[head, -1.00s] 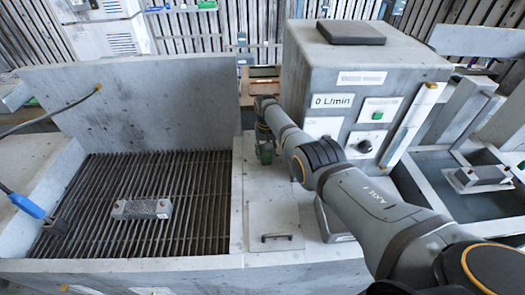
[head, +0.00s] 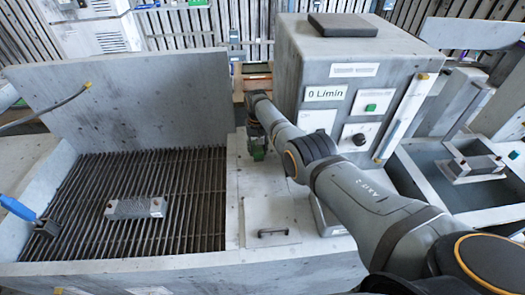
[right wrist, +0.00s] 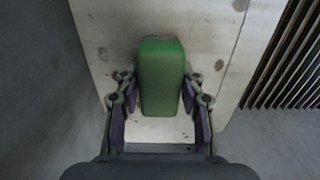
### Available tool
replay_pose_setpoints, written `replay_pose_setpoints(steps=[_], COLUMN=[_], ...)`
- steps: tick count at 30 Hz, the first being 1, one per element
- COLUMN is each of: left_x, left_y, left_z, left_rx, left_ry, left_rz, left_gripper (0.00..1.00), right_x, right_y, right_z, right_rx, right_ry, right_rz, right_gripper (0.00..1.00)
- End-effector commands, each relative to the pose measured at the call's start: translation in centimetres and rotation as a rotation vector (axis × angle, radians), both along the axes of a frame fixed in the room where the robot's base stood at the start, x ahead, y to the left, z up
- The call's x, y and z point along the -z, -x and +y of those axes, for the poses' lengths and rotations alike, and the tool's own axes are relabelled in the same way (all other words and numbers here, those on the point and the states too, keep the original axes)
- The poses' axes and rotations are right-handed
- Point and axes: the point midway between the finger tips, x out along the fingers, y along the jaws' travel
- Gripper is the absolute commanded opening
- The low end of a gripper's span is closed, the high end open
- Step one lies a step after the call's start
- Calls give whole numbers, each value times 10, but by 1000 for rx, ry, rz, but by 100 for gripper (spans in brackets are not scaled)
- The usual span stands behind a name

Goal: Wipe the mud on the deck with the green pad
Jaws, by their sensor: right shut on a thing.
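The green pad (right wrist: 161,75) is a rounded block between the fingers of my right gripper (right wrist: 159,88) in the right wrist view. The gripper is shut on it from both sides. Beneath it lies the pale grey deck (right wrist: 92,20), with small brown mud spots (right wrist: 220,65) on either side of the pad. Whether the pad touches the deck, and what lies under it, I cannot tell. In the head view the pad (head: 258,153) shows small and dark green over the far part of the deck (head: 268,213), left of the control box.
A deck handle (head: 273,233) sits nearer.

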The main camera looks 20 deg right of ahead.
Motion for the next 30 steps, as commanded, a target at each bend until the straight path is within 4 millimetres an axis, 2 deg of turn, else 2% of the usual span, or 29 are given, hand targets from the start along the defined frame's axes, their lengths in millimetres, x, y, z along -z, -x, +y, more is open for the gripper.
replay_pose_setpoints(steps=[4,14,24,30], left_x=[6,38,33,13], left_y=[0,0,0,0], left_z=[0,0,0,0], left_rx=[0,0,0,0], left_ry=[0,0,0,0], left_rz=[0,0,0,0], left_gripper=[40,40,40,40], right_x=[4,4,-4,-25], right_y=[0,-8,-9,-9], right_z=[5,32,34,34], right_rx=[-1,-1,0,0], right_ry=[-2,-2,-1,-2], right_rz=[4,3,3,2], right_gripper=[14,14,14,14])
